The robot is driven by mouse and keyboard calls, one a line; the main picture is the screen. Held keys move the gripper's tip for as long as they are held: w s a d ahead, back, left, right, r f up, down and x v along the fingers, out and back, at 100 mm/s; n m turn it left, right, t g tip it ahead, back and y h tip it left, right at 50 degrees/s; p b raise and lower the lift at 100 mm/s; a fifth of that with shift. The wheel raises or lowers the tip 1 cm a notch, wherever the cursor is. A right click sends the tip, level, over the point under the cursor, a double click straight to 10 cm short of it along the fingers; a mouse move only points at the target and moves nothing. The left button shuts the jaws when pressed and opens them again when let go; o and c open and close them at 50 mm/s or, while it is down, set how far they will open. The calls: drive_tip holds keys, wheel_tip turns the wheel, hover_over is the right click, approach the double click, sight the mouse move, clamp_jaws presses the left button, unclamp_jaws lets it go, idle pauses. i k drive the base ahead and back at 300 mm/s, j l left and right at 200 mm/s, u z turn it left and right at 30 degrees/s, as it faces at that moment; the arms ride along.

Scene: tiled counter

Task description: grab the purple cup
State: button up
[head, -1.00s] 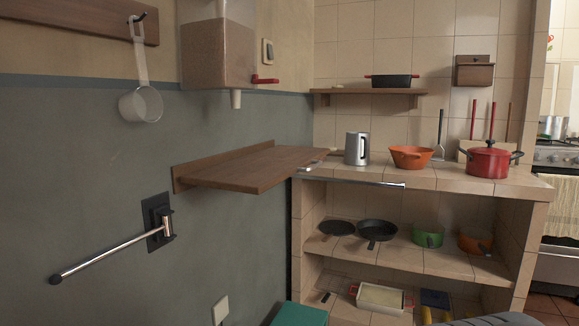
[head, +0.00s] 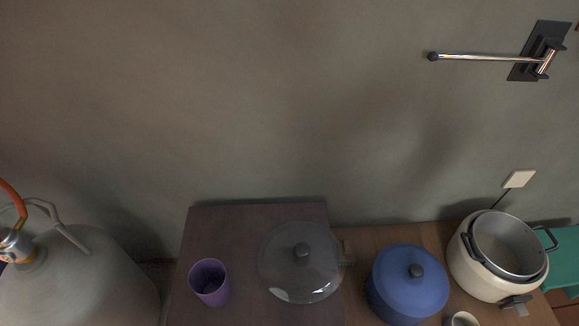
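The purple cup (head: 210,284) stands upright on a dark brown surface (head: 228,226) at the lower left of the head view. Its open mouth faces up toward the camera, and I can see some of its inside. Nothing touches it that I can see. My gripper does not show in the head view.
A clear glass lid with a dark knob (head: 301,265) lies right of the cup. Further right are a blue lidded pot (head: 408,285) and a white cooker (head: 470,270) holding a metal pot. A large grey gas cylinder (head: 80,283) stands left. A wall bar (head: 485,57) juts out above.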

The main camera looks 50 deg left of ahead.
sight(208, 277)
drive_tip(key=u, duration=3)
drive_tip(key=k+l+u, duration=0.25)
drive_tip(key=l+u, duration=0.15)
drive_tip(key=k+l+u, duration=0.55)
drive_tip(key=u, duration=0.25)
drive_tip(key=k, duration=0.1)
